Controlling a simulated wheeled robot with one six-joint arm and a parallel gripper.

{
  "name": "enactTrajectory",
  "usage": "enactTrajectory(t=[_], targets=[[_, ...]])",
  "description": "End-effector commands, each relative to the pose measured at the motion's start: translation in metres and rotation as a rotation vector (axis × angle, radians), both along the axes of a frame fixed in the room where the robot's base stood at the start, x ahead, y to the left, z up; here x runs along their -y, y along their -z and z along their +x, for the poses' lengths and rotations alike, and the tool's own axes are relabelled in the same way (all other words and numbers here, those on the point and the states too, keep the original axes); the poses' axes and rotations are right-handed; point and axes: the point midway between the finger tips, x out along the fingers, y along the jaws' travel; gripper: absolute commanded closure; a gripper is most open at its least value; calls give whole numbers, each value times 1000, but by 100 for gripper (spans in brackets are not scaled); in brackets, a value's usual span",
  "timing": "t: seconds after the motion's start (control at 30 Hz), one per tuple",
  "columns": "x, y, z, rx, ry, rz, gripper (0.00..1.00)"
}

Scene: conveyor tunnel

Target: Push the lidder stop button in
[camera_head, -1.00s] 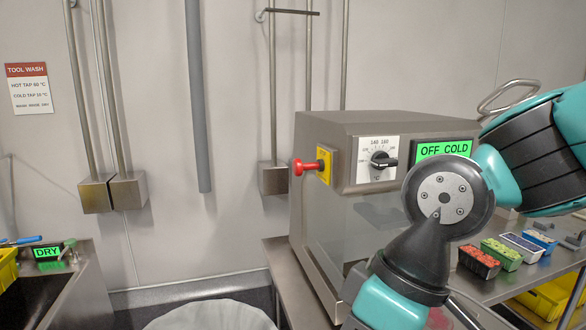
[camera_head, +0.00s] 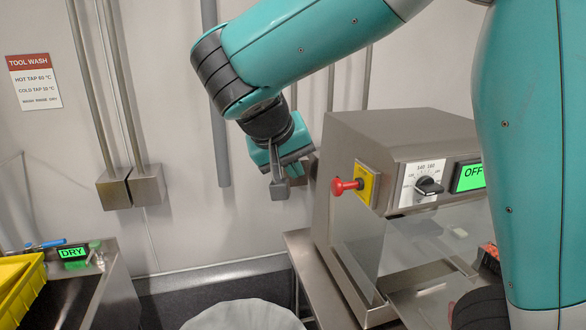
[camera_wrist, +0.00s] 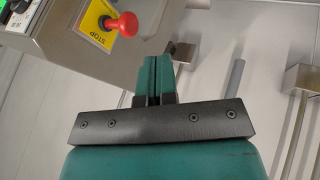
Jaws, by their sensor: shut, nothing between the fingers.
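The stop button is a red mushroom knob (camera_head: 343,186) on a yellow plate (camera_head: 367,186) at the left end of the steel lidder (camera_head: 390,130). It stands out from the plate on a short stem. The wrist view also shows the red knob (camera_wrist: 128,24) and the plate marked STOP (camera_wrist: 97,25), up and left of the fingers. My gripper (camera_head: 280,190) is shut and empty, to the left of the knob and about level with it in the head view. A clear gap shows between fingertips and knob in both views.
A black temperature dial (camera_head: 428,187) and a green display (camera_head: 470,176) sit right of the button. Steel wall boxes and pipes (camera_head: 130,188) stand behind.

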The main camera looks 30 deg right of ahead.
Motion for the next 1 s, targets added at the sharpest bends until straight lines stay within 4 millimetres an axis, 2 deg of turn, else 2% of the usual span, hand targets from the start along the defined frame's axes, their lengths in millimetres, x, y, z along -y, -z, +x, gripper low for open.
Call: enactTrajectory(t=[0.17, 0.4, 0.57, 0.73, 1.0], targets=[[-1, -7, 2, 15, 25, -20, 100], [-6, -6, 3, 15, 14, -19, 100], [-1, 1, 5, 13, 17, -21, 100], [16, 22, 10, 10, 19, -22, 100], [50, 68, 23, 8, 22, -20, 100]])
